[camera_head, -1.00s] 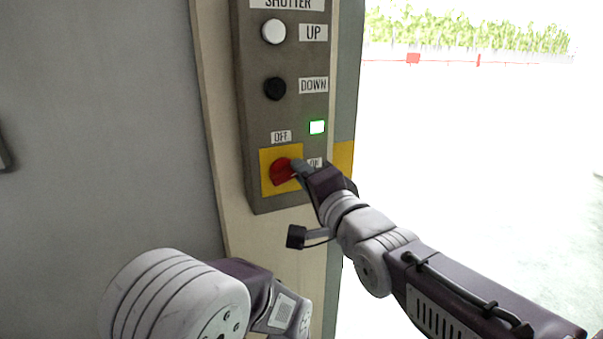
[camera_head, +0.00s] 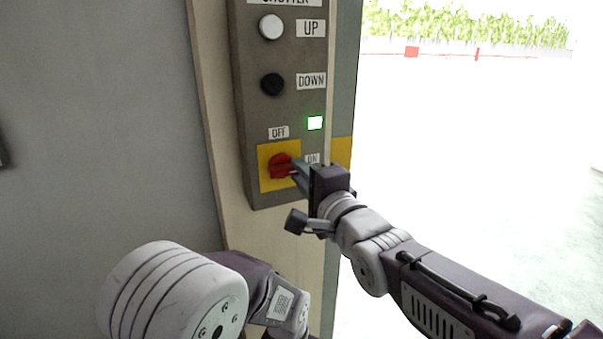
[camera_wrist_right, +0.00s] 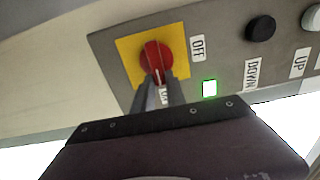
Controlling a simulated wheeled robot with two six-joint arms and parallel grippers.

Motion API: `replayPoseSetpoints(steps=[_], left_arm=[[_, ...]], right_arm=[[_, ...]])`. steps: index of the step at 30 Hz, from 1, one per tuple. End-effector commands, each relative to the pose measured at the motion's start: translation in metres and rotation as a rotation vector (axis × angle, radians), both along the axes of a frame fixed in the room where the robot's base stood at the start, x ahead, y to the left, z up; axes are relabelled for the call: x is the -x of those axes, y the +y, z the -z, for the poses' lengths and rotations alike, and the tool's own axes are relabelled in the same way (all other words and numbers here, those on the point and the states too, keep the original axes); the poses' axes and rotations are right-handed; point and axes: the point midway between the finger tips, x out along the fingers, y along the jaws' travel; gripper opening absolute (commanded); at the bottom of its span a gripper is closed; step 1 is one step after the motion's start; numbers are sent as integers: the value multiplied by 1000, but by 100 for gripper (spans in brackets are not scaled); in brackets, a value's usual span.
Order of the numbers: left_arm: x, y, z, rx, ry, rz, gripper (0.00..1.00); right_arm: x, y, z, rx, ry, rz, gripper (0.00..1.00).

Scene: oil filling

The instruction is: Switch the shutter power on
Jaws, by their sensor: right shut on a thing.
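The shutter control box (camera_head: 252,110) is fixed to a post in the head view. Its red rotary knob (camera_head: 279,166) sits on a yellow plate (camera_head: 267,183), between an OFF label (camera_head: 278,132) and an ON label (camera_head: 312,159). My right gripper (camera_head: 297,169) is shut on the red knob. In the right wrist view the two fingers (camera_wrist_right: 160,88) reach the knob (camera_wrist_right: 155,58), whose white mark points towards the partly hidden ON label. A green-edged lamp (camera_head: 315,123) is lit; it also shows in the right wrist view (camera_wrist_right: 209,88). My left gripper is out of view.
Above the knob are a white UP button (camera_head: 271,27) and a black DOWN button (camera_head: 272,84). A grey wall (camera_head: 100,120) lies to the left. A bright open area (camera_head: 470,140) lies to the right of the post. My left arm is at the lower left.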

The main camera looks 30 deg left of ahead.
Motion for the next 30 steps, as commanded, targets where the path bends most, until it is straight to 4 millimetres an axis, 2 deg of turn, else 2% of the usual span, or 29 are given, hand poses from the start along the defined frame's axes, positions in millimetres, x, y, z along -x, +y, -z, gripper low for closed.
replayPoseSetpoints(steps=[4,5,7,18,30], left_arm=[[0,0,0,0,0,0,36],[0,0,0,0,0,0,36],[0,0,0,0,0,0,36],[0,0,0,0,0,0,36],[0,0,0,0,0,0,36]], right_arm=[[0,0,2,3,5,0,0],[0,0,2,3,5,0,19],[0,0,2,3,5,0,38],[3,-3,0,0,1,0,38],[51,-60,0,0,3,0,38]])
